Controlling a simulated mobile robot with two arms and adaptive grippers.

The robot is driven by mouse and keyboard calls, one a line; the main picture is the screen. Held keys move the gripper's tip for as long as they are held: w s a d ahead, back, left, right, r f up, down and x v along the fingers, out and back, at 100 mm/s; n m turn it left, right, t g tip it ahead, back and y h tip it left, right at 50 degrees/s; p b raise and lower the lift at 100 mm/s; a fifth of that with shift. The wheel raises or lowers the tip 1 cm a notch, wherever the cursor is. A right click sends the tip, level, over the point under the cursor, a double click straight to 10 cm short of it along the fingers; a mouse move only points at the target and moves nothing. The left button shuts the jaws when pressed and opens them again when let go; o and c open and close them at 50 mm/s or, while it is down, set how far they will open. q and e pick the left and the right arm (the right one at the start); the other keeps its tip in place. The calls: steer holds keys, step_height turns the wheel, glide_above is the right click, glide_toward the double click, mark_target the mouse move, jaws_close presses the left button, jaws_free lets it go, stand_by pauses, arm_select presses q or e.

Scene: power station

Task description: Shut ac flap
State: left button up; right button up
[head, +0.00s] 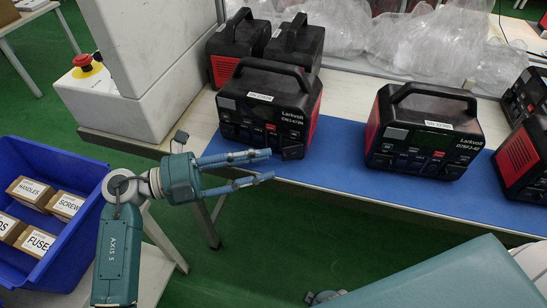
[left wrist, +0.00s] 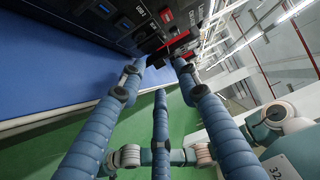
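The nearest power station (head: 265,110), black with red sides and a top handle, stands on the blue mat. A dark piece, possibly the AC flap (head: 293,152), shows at its lower right front; its exact angle is unclear. My left gripper (head: 269,165) is open and empty, its fingers pointing right in front of the station's lower front edge. In the left wrist view, the spread fingers (left wrist: 157,70) reach toward the station's dark front panel (left wrist: 140,30), with red parts near the tips. Contact cannot be made out. A small part, probably my right gripper (head: 322,297), shows at the bottom edge.
Another power station (head: 425,130) stands to the right on the blue mat (head: 350,180), with more at the right edge and behind. Clear plastic bags (head: 430,45) lie at the back. A blue crate (head: 75,245) with small boxes is at left, below an emergency-stop box (head: 85,70).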

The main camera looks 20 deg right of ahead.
mark_target(283, 156)
arm_select(q)
steer(key=shift+s+d, duration=0.1)
steer(key=shift+d, duration=1.65)
jaws_close()
arm_select(e)
steer(key=shift+f, duration=0.1)
arm_select(q)
steer(key=shift+w+f+m+g+b, duration=0.1)
steer(key=shift+w+m+g+b, duration=0.25)
steer(key=shift+m+g+b, duration=0.4)
steer(key=shift+g, duration=0.35)
arm_select(e)
steer(key=w+r, duration=0.3)
steer(key=r, duration=0.2)
steer(key=shift+w+a, duration=0.25)
steer(key=shift+w, duration=0.05)
steer(key=shift+r, duration=0.1)
arm_select(q)
jaws_free()
